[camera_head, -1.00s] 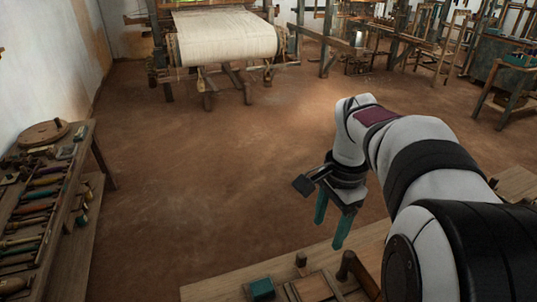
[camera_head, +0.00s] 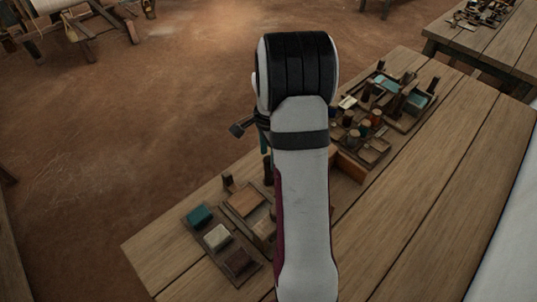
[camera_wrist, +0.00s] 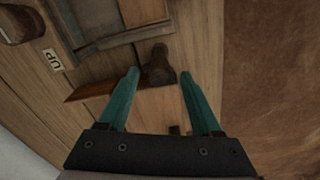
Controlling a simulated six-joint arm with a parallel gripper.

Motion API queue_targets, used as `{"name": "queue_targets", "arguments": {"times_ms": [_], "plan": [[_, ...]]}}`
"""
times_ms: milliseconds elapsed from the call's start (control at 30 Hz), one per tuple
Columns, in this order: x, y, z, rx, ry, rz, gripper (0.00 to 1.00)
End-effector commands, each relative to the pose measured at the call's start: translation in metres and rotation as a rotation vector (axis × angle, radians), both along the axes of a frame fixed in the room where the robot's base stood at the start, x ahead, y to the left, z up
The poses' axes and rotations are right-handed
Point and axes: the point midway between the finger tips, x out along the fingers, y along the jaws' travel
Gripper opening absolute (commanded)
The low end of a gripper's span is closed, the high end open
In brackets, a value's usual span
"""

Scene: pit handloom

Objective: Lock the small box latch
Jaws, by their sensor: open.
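My gripper (camera_wrist: 159,73) is open, with its two teal fingers apart and nothing held between them. In the head view my arm hides most of it; only a bit of teal finger (camera_head: 264,145) shows. In the wrist view a dark brown wooden peg or knob (camera_wrist: 158,66) shows between the fingertips; I cannot tell its distance from them. A wooden box or framed tray (camera_wrist: 120,38) lies just beyond it. A reddish-brown strip (camera_wrist: 90,92) lies left of the fingers. I cannot make out for certain which part is the small box latch.
The bench (camera_head: 420,185) carries a tray of coloured blocks (camera_head: 215,243) at front left and a crowded tray (camera_head: 410,122) farther back. A small marked label (camera_wrist: 52,59) is on the wood. The bench's right side is clear. Floor (camera_wrist: 275,80) lies beyond the bench edge.

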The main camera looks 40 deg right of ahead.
Motion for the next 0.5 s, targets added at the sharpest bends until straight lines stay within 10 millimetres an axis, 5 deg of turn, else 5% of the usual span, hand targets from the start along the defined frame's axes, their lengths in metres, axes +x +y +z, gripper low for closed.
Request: {"name": "queue_targets", "arguments": {"times_ms": [333, 500], "plan": [[0.0000, 0.0003, -0.0063, 0.001, 0.000, 0.000, 0.66], [0.0000, 0.0002, -0.0061, 0.000, 0.000, 0.000, 0.35]]}}
